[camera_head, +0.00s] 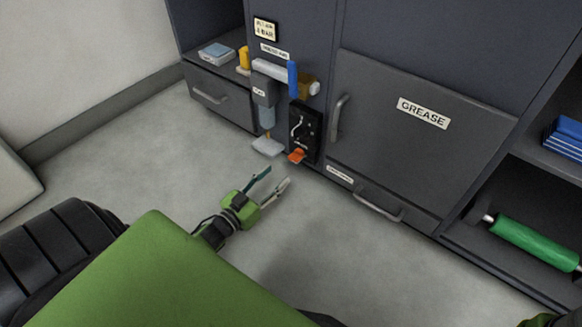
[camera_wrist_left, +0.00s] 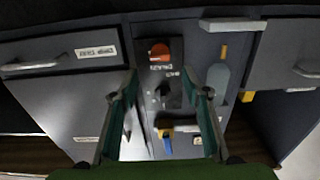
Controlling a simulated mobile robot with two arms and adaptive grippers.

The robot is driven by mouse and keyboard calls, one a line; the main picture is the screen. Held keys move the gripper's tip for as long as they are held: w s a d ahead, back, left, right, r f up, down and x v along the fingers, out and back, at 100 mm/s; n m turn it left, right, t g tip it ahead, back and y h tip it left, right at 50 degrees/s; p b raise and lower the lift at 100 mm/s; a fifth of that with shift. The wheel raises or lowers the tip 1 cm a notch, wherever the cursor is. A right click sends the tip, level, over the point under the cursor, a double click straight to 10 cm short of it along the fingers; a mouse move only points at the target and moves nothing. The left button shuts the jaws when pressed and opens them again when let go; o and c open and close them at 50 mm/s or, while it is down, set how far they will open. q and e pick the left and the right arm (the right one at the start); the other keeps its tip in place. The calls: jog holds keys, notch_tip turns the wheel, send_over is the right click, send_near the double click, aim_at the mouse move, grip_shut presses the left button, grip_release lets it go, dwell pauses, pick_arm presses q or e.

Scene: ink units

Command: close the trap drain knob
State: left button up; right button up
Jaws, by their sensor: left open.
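An orange-red knob (camera_head: 297,156) sits at the bottom of a black panel (camera_head: 308,125) on the cabinet front. It also shows in the left wrist view (camera_wrist_left: 159,50), beside small lettering that seems to read DRAIN. A black part of the panel (camera_wrist_left: 172,95) lies near it. My left gripper (camera_head: 277,178) is open and empty, in front of and below the knob, apart from it. In the left wrist view its two fingers (camera_wrist_left: 168,88) frame the panel with a wide gap.
A grey filter bowl (camera_head: 266,115) hangs left of the panel above a small light tray (camera_head: 267,147). A blue lever (camera_head: 292,78) stands above the panel. The GREASE door (camera_head: 425,135) and its handle (camera_head: 340,118) are to the right. The floor in front is clear.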

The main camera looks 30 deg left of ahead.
aim_at(292, 161)
pick_arm(q)
jog(key=w+b, duration=0.1)
jog(key=w, duration=0.1)
jog(key=w+b, duration=0.1)
jog(key=w, duration=0.1)
jog(key=w+b, duration=0.1)
jog(key=w, duration=0.1)
jog(key=shift+w+d+f, duration=0.15)
jog(key=shift+w+d, duration=0.1)
jog(key=shift+w, duration=0.75)
jog(key=shift+c, duration=0.4)
jog(key=c, duration=1)
